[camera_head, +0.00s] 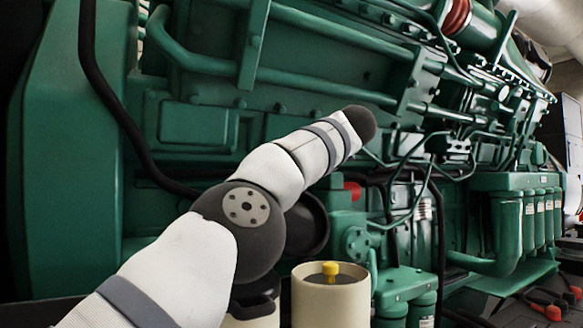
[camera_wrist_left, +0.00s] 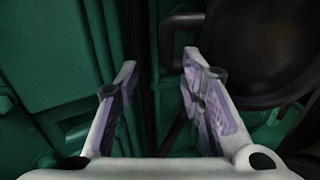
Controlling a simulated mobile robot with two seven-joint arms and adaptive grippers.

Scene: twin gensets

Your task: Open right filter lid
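Two cream cylindrical canisters that look like the filters stand at the bottom middle of the head view. The right canister (camera_head: 330,303) has a dark top with a yellow knob (camera_head: 330,269) standing up from it. The left canister (camera_head: 254,314) is mostly hidden behind my arm, with a dark part on top. My left arm crosses the head view in front of the engine, and its gripper is hidden there. In the left wrist view my left gripper (camera_wrist_left: 163,75) is open with nothing between its fingers. Neither canister is recognisable in that view. My right gripper is not in view.
The green engine (camera_head: 210,120) with pipes and hoses fills the background. A dark round part (camera_wrist_left: 260,45) lies close beyond the right finger in the left wrist view. Green-topped cylinders (camera_head: 404,285) stand right of the canister. Red-and-black items (camera_head: 553,312) lie at the lower right.

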